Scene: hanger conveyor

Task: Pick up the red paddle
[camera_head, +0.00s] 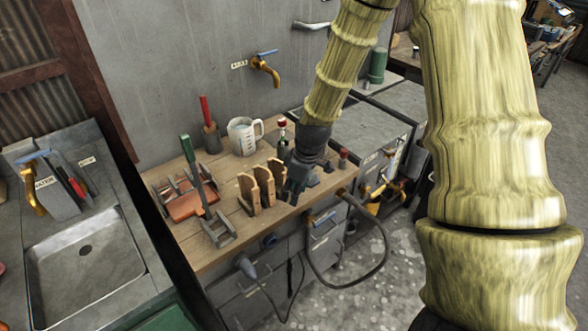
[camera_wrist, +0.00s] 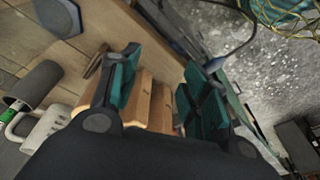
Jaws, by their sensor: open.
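A red upright handle (camera_head: 205,110) stands in a dark holder at the back of the wooden bench in the head view; I cannot tell whether it is the red paddle. A flat reddish piece (camera_head: 186,205) lies in a metal rack at the bench's left, beside an upright green handle (camera_head: 189,152). My gripper (camera_head: 297,188) is at the right part of the bench, beside the upright wooden slats (camera_head: 262,188). In the wrist view, my gripper (camera_wrist: 160,95) has its green-padded fingers apart. Wooden slats (camera_wrist: 150,105) show in the gap, and no grip on them shows.
A metal sink (camera_head: 85,262) is at the left. A brass tap (camera_head: 265,68) juts from the wall. A cable (camera_head: 372,270) hangs at the bench's front.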

